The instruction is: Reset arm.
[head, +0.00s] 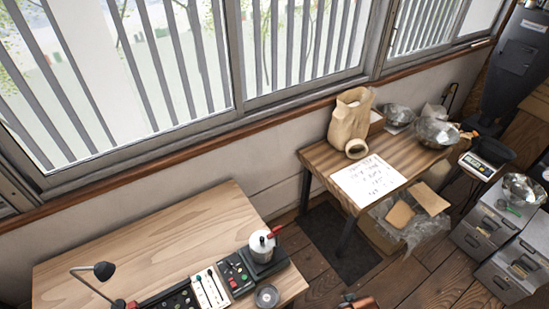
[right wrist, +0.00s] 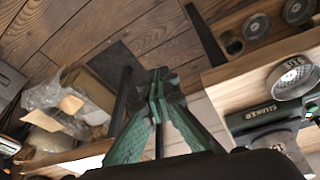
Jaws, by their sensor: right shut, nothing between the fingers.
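My right gripper (right wrist: 158,78) shows in the right wrist view. Its green fingers are together at the tips, with nothing between them. It hangs in the air above the dark wooden floor, between a cluttered table on the left and a pale wooden surface on the right. It does not touch anything that I can make out. I cannot make it out in the head view. My left gripper is in neither view.
In the head view, a wooden desk (head: 150,245) holds a lamp (head: 103,271) and a white pot (head: 262,246). A second table (head: 318,157) holds a paper bag (head: 351,118) and metal bowl (head: 437,132). Grey drawers (head: 482,230) stand right. Floor (head: 425,275) between them is open.

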